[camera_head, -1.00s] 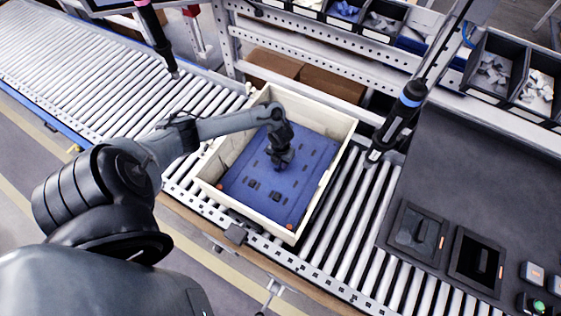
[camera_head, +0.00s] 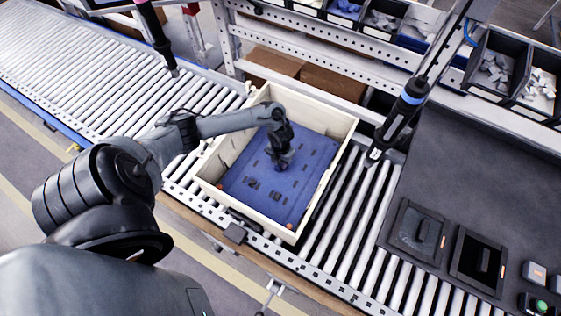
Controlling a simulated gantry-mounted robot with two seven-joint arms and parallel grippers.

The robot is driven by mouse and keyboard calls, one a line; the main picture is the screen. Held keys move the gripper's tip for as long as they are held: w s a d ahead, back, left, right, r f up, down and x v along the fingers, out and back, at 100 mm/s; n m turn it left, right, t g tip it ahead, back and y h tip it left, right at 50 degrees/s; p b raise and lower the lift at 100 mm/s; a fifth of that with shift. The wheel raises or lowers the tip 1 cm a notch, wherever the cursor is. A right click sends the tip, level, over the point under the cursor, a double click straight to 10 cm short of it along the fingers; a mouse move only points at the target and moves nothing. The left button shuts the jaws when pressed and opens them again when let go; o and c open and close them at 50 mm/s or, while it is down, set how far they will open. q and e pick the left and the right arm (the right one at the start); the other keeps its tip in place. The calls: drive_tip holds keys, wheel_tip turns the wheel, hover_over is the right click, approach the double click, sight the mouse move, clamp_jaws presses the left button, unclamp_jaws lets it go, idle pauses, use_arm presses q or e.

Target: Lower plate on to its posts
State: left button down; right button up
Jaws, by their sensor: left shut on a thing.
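The blue plate (camera_head: 300,178) lies level inside a cream open box (camera_head: 341,166) on the roller conveyor. It has several dark slots and small orange marks near its corners. My left gripper (camera_head: 281,164) reaches down into the box and is shut on the plate near its middle. The fingertips are small and partly hidden by the gripper body. The posts are hidden, so I cannot tell whether the plate touches them. My right gripper is not in view.
The roller conveyor (camera_head: 90,75) runs under the box. A screwdriver (camera_head: 398,118) hangs close to the box's right side. A dark work surface (camera_head: 480,165) with two black trays lies at right. Cardboard boxes (camera_head: 332,88) and parts bins (camera_head: 492,68) sit behind.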

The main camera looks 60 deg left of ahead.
use_arm(q)
drive_tip(key=c, duration=0.8)
unclamp_jaws()
drive_tip(key=shift+w+r, duration=0.1)
wheel_tip(320, 180, up, 11)
drive_tip(key=shift+f+p, duration=0.1)
drive_tip(key=shift+p, duration=0.6)
